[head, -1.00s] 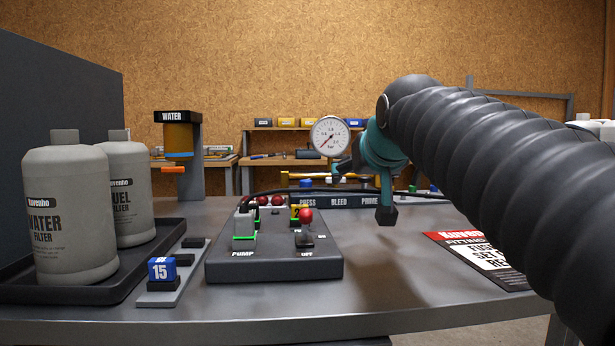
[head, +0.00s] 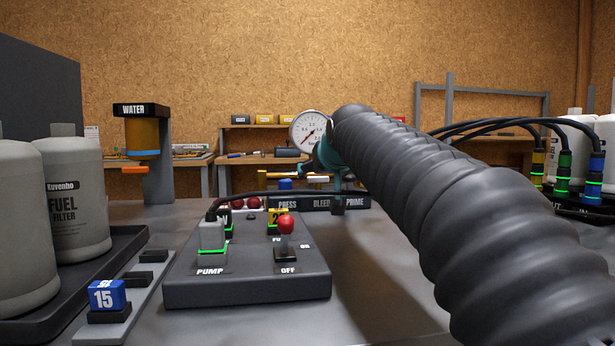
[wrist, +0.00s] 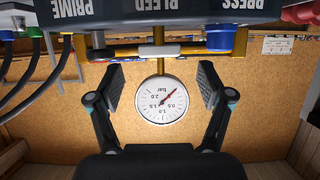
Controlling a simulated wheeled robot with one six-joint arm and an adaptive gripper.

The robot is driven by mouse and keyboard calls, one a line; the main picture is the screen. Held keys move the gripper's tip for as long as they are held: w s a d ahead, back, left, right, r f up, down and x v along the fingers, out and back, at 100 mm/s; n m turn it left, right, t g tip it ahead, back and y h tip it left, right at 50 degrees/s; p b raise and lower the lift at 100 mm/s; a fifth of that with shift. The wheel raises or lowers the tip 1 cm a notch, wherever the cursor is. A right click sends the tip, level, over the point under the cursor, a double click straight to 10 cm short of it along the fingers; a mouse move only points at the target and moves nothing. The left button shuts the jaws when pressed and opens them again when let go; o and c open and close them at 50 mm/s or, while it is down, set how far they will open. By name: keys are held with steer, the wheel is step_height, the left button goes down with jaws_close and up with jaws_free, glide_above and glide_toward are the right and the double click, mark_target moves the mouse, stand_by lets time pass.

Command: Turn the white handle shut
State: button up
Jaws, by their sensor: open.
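The handle is beyond the fingertips, and I see no contact. In the head view my gripper is mostly hidden behind my dark ribbed arm.
A blue knob (wrist: 219,38) stands beside the white handle on the pipe. The PRESS, BLEED, PRIME panel (head: 318,203) is close to it. A pump box (head: 247,270) with a red-topped switch sits on the bench. Filter bottles (head: 77,200) stand at left; black hoses (head: 500,125) arch at right.

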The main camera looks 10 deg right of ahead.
mark_target(318, 177)
steer(key=shift+x, duration=1.7)
steer(key=c, duration=1.2)
